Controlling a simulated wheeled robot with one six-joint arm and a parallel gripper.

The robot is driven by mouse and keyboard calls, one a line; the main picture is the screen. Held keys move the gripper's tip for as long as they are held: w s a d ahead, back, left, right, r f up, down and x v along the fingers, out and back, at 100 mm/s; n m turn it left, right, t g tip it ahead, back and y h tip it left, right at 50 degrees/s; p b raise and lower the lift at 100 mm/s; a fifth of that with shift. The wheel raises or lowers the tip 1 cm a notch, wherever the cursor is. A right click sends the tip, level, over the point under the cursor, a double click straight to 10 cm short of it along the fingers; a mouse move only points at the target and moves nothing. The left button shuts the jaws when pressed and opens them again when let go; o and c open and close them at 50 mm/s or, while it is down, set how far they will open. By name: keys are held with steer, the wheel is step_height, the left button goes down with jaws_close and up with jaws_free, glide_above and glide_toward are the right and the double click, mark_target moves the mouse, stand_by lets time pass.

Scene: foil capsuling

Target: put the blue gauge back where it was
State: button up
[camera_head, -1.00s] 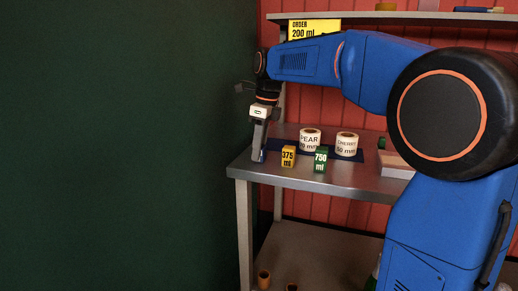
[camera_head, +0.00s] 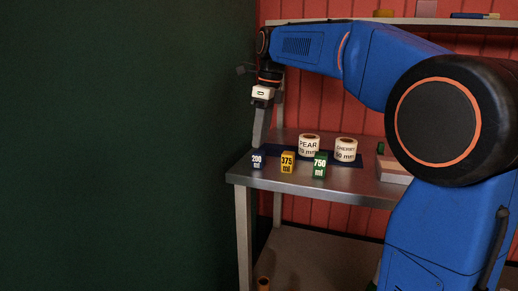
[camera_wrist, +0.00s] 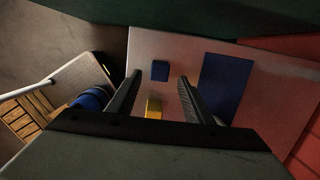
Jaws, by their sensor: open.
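The blue gauge (camera_head: 257,160), marked 200 ml, stands at the left end of the metal table in the head view, left of the yellow 375 ml gauge (camera_head: 287,162) and the green 750 ml gauge (camera_head: 320,165). My gripper (camera_head: 260,142) is just above the blue gauge, pointing down. In the wrist view, the blue gauge (camera_wrist: 160,70) shows between the spread fingertips of my gripper (camera_wrist: 160,77), on the bare table top and apart from the fingers. The yellow gauge (camera_wrist: 153,107) shows partly between the fingers. The green gauge is hidden there.
A dark blue mat (camera_wrist: 228,75) lies on the table behind the gauges. The pear roll (camera_head: 309,147) and the cherry roll (camera_head: 346,150) stand at the back. A pale box (camera_head: 393,168) is to the right. A shelf (camera_head: 400,21) runs above.

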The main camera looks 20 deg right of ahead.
mark_target(264, 153)
steer(key=shift+s+d+r, duration=0.15)
steer(key=shift+d+r, duration=0.05)
steer(key=shift+r, duration=1.15)
steer(key=shift+s+d+r, duration=0.1)
steer(key=shift+d+r, duration=0.05)
steer(key=shift+r, duration=1.15)
steer(key=s+d+f+n+t, duration=0.2)
steer(key=s+f+n, duration=1)
steer(key=s+f, duration=0.3)
steer(key=s+d+f+n+t+h, duration=0.1)
steer(key=s+d+f+n, duration=0.2)
steer(key=s+f+n, duration=1)
steer(key=s+f, duration=0.2)
steer(key=s, duration=0.2)
steer(key=shift+s+d+f+t, duration=0.2)
steer(key=shift+d+t, duration=0.05)
steer(key=shift+t, duration=0.15)
steer(key=shift+c, duration=0.5)
